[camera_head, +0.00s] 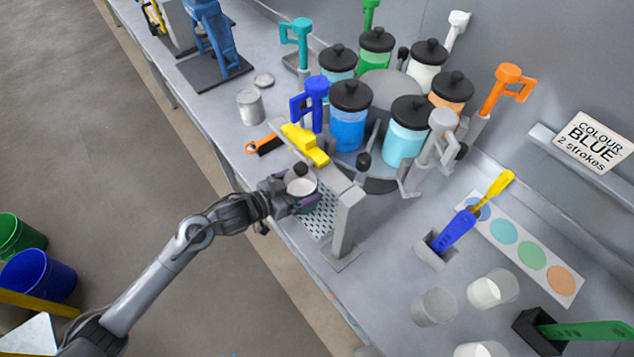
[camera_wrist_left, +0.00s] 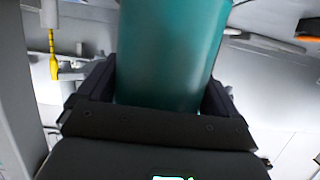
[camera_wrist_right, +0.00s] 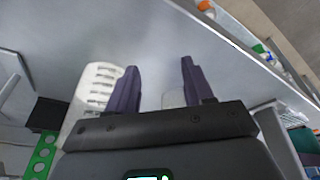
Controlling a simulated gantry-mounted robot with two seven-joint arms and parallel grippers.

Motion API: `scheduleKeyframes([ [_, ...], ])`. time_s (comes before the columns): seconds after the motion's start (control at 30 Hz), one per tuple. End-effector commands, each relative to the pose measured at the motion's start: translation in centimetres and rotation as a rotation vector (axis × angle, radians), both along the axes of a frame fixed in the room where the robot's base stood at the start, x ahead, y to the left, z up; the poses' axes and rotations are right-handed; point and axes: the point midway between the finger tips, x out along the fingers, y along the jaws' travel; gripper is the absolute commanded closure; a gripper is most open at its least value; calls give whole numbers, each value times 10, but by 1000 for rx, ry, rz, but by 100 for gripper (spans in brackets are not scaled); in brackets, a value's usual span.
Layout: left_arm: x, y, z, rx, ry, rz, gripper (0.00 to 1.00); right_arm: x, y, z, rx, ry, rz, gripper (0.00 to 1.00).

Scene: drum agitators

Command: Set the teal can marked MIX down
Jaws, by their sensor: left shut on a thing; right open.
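My left gripper (camera_head: 291,197) is shut on the teal can (camera_head: 303,186), which looks upright with white contents at its open top. The can is over the perforated drip tray (camera_head: 320,224), under the arm of the grey stand with a yellow lever. I cannot tell whether its base touches the tray. In the left wrist view the teal can (camera_wrist_left: 172,50) fills the space between the fingers; no MIX marking shows. My right gripper (camera_wrist_right: 160,80) is open in the right wrist view, with a white ribbed cup (camera_wrist_right: 98,88) beside its left finger. It is not seen in the head view.
The grey stand (camera_head: 346,222) is close beside the can. A carousel of lidded colour canisters (camera_head: 349,115) with pump handles is behind it. A grey can (camera_head: 250,106) and an orange-handled tool (camera_head: 262,144) are on the bench. Clear cups (camera_head: 434,306) are at front right.

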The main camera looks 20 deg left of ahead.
Motion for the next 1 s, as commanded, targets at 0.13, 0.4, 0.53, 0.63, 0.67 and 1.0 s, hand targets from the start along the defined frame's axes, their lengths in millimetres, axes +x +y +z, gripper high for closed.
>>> scheduleKeyframes([
  [0.13,26,-15,3,-2,-5,0,58,0,0,0,0,0,0,48],
  [0.4,46,-27,2,-1,-3,0,58,0,1,0,3,-1,-1,48],
  [0.53,46,-27,-3,0,-1,0,58,0,1,-1,6,-1,-3,48],
  [0.63,46,-27,-13,-1,1,-1,58,0,2,-2,8,-1,-5,48],
  [0.67,46,-27,-16,-1,1,-1,58,0,2,-2,8,-1,-6,48],
  [1.0,46,-27,-34,0,-2,0,58,0,3,-3,11,0,-6,48],
])
